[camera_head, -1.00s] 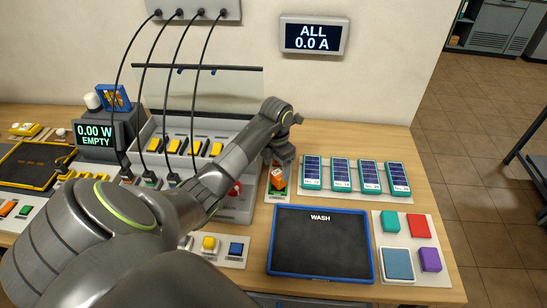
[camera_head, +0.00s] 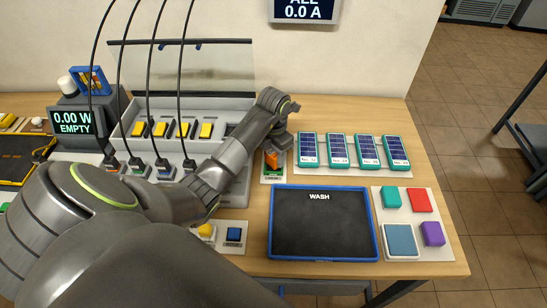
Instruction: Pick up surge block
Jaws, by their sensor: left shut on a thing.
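The orange block (camera_head: 271,163), which appears to be the surge block, stands at a small pale plate with a green marking (camera_head: 272,178), left of the row of blue-and-teal modules. My left gripper (camera_head: 273,150) reaches down over it from above and is shut on it. The gripper hides the block's upper part. I cannot tell whether the block is touching the plate or just above it. My right gripper is out of view.
Blue-and-teal modules (camera_head: 338,151) stand in a row to the right. A black WASH mat (camera_head: 322,230) lies in front, beside a plate with coloured blocks (camera_head: 391,197). A grey rack with yellow switches (camera_head: 182,128) and hanging black cables is behind my left arm.

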